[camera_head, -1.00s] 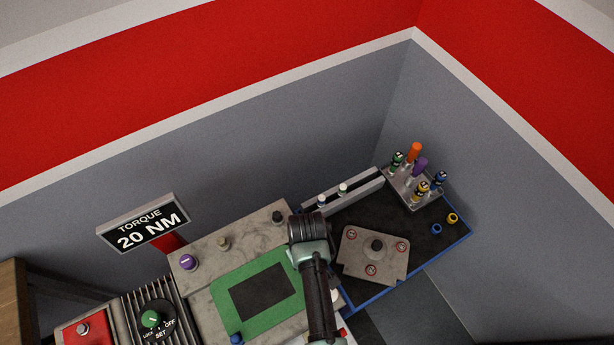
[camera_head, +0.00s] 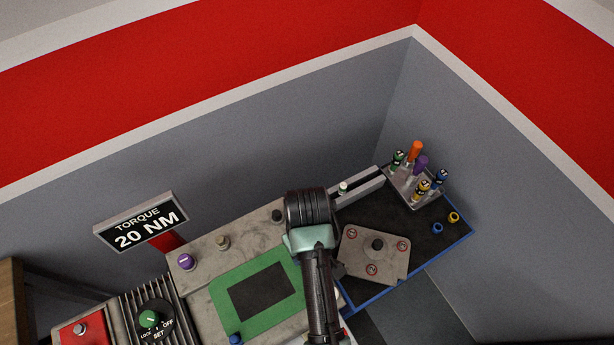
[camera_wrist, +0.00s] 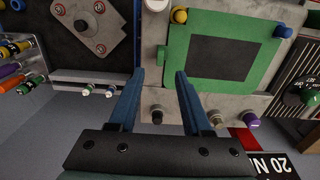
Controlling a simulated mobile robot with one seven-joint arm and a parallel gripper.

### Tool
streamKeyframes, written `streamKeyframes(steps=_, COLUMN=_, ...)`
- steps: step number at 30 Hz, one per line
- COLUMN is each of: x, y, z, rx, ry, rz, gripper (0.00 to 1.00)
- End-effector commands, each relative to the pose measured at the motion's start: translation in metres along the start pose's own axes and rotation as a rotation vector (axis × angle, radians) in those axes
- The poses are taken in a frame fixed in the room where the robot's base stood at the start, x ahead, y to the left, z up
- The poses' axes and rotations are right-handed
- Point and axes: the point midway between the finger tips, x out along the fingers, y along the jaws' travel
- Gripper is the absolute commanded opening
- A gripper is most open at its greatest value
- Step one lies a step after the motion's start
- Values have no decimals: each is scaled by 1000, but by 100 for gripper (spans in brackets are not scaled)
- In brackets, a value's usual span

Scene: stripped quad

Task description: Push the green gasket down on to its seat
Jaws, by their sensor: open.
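The green gasket (camera_head: 222,294) is a flat rectangular frame around a dark opening, lying over the grey block (camera_head: 202,300). My arm covers part of its right edge in the head view. In the wrist view the gasket (camera_wrist: 178,48) shows nearly whole, beyond and right of the fingertips. Whether it lies flush on its seat I cannot tell. My gripper (camera_wrist: 161,76) is open, with two blue fingers apart and nothing between them. Its fingertips appear near the gasket's left edge, but their height above it is unclear. In the head view my arm hides the fingers.
Purple (camera_head: 187,262), tan (camera_head: 223,242) and black (camera_head: 277,216) knobs stand behind the gasket. A blue knob (camera_head: 236,339) is at its front corner. A bolted plate (camera_head: 388,260) lies to the right. Beyond it stands a rack of screwdrivers (camera_head: 404,190). A torque sign (camera_head: 150,228) rises at left.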

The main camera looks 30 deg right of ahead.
Motion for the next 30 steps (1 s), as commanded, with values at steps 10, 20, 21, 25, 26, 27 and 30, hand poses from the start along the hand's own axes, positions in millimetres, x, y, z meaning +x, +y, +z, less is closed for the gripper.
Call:
streamKeyframes(steps=10, x=-46, y=0, z=-1, rx=0, ry=1, rz=1, gripper=49)
streamKeyframes(steps=20, x=-49, y=0, z=0, rx=-1, ry=0, rz=0, gripper=49)
streamKeyframes(steps=21, x=-49, y=0, z=0, rx=0, ry=0, rz=0, gripper=49)
streamKeyframes(steps=25, x=-49, y=0, z=0, rx=0, ry=0, rz=0, gripper=49)
streamKeyframes(steps=26, x=-49, y=0, z=0, rx=0, ry=0, rz=0, gripper=49)
streamKeyframes(steps=27, x=-49, y=0, z=0, rx=0, ry=0, rz=0, gripper=49)
streamKeyframes(steps=30, x=-49, y=0, z=0, rx=0, ry=0, rz=0, gripper=49)
